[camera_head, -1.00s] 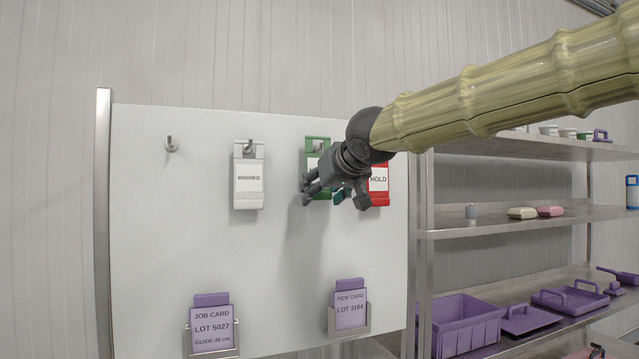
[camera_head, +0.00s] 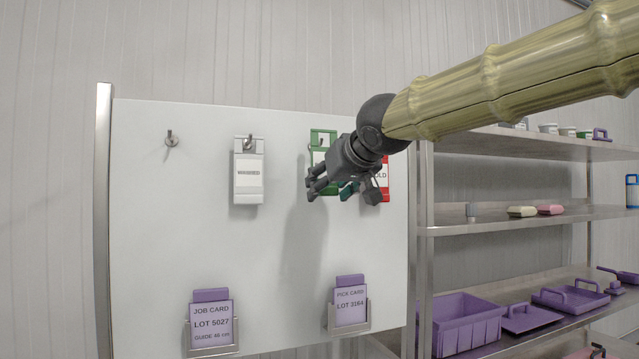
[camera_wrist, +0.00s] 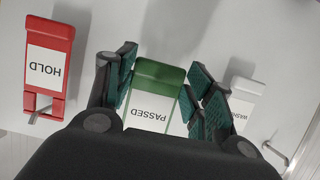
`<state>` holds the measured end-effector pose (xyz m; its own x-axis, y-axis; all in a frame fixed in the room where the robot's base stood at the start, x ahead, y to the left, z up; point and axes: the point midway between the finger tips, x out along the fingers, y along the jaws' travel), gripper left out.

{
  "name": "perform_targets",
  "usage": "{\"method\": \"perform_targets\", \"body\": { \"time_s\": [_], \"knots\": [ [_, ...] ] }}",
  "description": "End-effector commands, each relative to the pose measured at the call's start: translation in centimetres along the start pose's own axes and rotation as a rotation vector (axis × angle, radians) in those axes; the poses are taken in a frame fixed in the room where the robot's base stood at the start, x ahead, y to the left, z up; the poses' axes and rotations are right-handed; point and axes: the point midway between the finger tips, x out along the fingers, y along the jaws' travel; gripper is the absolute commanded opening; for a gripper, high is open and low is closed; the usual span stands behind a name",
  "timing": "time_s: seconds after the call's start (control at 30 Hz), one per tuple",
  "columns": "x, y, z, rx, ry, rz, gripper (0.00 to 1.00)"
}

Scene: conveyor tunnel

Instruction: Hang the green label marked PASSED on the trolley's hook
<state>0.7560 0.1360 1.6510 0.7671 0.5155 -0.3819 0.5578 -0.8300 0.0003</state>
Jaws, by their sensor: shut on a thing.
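The green label marked PASSED (camera_wrist: 152,105) is between the fingers of my gripper (camera_wrist: 160,82) in the wrist view, and the gripper is shut on it. In the head view the label's green top (camera_head: 323,132) shows above my gripper (camera_head: 329,189), around a hook (camera_head: 322,143) on the white board. The gripper hides its lower part there. I cannot tell whether the label is clear of that hook. No trolley can be made out.
On the white board (camera_head: 150,250), a red HOLD label (camera_head: 386,182) hangs close to the right of my gripper and a white WASHED label (camera_head: 249,185) to the left. Further left is an empty hook (camera_head: 171,140).

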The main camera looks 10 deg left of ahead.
Motion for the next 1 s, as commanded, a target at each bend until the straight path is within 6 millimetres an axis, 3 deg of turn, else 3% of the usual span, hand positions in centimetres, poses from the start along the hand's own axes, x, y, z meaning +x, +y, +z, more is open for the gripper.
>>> {"method": "perform_targets", "body": {
  "time_s": [0.6,1.0],
  "knots": [
    [-2.5,0.0,1.1,0.001,0.000,0.000,0.10],
    [-2.9,0.0,1.2,0.000,0.000,0.000,0.10]
  ]
}}
